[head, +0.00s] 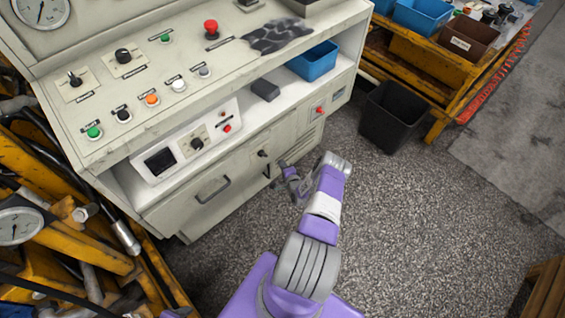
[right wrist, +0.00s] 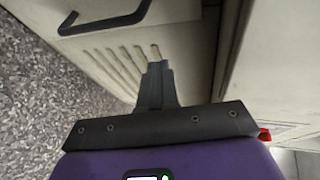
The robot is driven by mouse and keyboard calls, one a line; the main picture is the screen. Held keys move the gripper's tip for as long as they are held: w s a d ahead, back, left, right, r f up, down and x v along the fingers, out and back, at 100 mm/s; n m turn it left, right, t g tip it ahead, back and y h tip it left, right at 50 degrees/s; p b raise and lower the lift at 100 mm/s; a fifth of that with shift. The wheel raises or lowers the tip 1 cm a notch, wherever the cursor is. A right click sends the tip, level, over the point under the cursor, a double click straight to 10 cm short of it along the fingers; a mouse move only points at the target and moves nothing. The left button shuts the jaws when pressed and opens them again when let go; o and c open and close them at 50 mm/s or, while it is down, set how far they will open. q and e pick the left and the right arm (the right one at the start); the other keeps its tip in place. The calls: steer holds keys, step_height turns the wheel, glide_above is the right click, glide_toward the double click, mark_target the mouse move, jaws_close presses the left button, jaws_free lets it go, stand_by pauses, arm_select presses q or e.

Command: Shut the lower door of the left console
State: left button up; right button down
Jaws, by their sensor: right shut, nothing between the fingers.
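The console (head: 140,95) is a cream cabinet with a sloped control panel. Its lower front carries a panel with a dark bar handle (head: 212,190), and a second dark handle (head: 267,171) sits further right, close to my gripper. In the head view I see no clear gap at the lower door, and I cannot tell how far it stands open. My right gripper (head: 283,168) is shut and empty, low in front of the console. In the right wrist view its closed fingers (right wrist: 156,82) point at a cream panel with vent slots, below a dark handle (right wrist: 105,20). My left gripper is out of view.
A black bin (head: 394,116) stands on the floor right of the console. A yellow bench (head: 425,65) with bins is at the upper right. Yellow machinery with gauges (head: 18,225) crowds the left. The grey floor (head: 430,220) to the right is clear.

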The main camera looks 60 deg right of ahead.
arm_select(q)
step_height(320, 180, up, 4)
steer(key=p, duration=0.3)
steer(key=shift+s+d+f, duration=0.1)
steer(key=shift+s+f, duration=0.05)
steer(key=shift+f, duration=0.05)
arm_select(e)
steer(key=s+a+r, duration=0.2)
steer(key=s+r, duration=0.1)
steer(key=s, duration=0.7)
steer(key=shift+s+a, duration=0.25)
